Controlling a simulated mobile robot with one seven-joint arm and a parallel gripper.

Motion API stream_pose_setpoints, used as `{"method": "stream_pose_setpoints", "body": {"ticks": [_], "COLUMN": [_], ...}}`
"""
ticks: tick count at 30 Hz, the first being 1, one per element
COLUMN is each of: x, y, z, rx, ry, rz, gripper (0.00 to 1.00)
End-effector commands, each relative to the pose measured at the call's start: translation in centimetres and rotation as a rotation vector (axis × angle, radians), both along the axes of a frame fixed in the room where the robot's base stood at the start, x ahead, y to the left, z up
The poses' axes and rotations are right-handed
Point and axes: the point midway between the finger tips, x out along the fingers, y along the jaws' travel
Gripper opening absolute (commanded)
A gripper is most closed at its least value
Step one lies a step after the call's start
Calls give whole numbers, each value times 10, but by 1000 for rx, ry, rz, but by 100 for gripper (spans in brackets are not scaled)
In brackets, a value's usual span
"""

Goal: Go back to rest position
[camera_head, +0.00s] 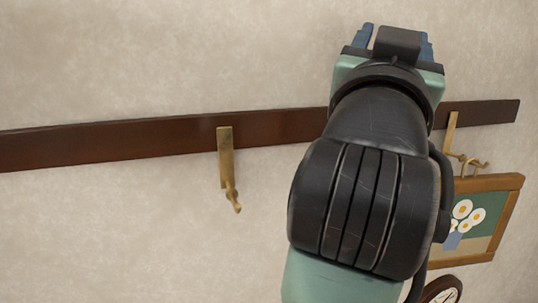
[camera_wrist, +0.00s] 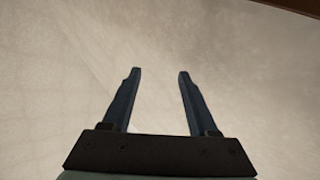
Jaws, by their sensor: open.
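My gripper (camera_wrist: 160,72) is open and empty in the wrist view. Its two dark blue fingers stand apart with only the pale wall between and beyond them. In the head view my gripper (camera_head: 395,32) is at the top, right of the middle, with its fingers partly hidden behind its own dark housing. It appears above the dark wooden rail (camera_head: 100,142) in the picture. My arm hides part of the rail.
A brass hook (camera_head: 226,165) on the rail is empty. Another brass hook (camera_head: 451,132) is at the right, with a framed flower picture (camera_head: 508,215) just below it. A round clock (camera_head: 440,292) shows partly at the bottom. The wall (camera_head: 150,60) at the upper left is bare.

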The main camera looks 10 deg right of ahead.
Motion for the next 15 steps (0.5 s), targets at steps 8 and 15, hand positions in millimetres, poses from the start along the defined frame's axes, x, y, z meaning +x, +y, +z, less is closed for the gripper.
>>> {"method": "stream_pose_setpoints", "body": {"ticks": [8,15], "x": [-71,-100], "y": [161,193], "z": [9,-40], "rx": [-228,-256], "ry": [-282,-365], "rz": [400,500], "gripper": [60,60]}}
